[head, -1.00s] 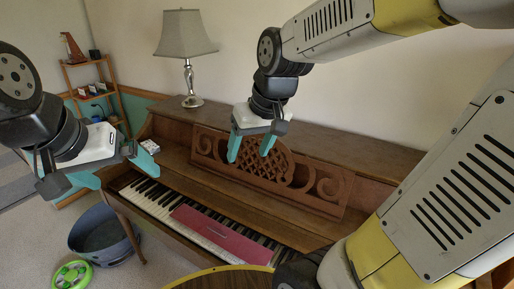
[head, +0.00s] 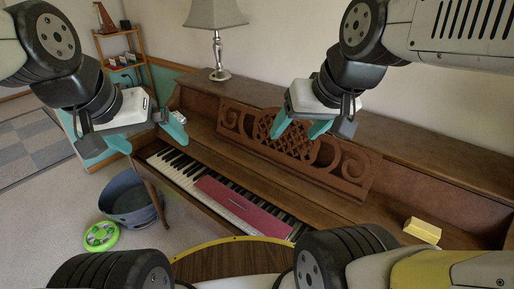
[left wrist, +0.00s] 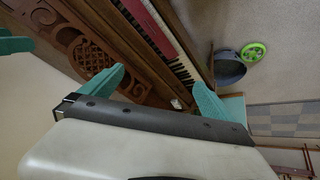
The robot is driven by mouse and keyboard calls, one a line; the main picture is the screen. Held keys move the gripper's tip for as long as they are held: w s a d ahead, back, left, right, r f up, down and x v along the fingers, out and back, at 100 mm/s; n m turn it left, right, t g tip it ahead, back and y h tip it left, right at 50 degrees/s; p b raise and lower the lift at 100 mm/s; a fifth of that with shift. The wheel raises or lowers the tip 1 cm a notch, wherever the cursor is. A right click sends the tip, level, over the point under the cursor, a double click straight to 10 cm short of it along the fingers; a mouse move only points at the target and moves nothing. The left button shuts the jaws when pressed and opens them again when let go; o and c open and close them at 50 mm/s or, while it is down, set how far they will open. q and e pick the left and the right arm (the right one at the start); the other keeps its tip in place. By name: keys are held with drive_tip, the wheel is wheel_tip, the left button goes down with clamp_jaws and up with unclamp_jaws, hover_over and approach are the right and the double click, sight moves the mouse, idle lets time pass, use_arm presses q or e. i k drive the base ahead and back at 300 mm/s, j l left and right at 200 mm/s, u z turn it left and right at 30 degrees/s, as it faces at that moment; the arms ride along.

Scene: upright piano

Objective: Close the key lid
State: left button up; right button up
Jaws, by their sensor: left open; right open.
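The upright piano (head: 400,165) stands against the wall. Its key lid (head: 255,180) is open, a brown board folded back behind the keys, with the keyboard (head: 172,160) exposed. A dark red flat piece (head: 240,207) lies along the middle keys; it also shows in the left wrist view (left wrist: 148,18). My left gripper (head: 133,140) is open and empty above the left end of the piano. My right gripper (head: 300,126) is open and empty in front of the carved music stand (head: 345,170). Neither gripper visibly touches the lid.
A lamp (head: 217,50) stands on the piano top. A yellow block (head: 422,230) lies at the right. A round wooden seat (head: 225,262) is in front. A grey bucket (head: 130,200) and a green ring (head: 101,236) are on the floor at left. A shelf (head: 122,45) stands behind.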

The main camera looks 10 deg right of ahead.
sight(311, 213)
drive_tip(key=i+j, duration=0.3)
drive_tip(key=j, duration=0.15)
drive_tip(key=i+j, duration=0.25)
drive_tip(key=j, duration=0.15)
drive_tip(key=i+j, duration=0.3)
drive_tip(key=j, duration=0.15)
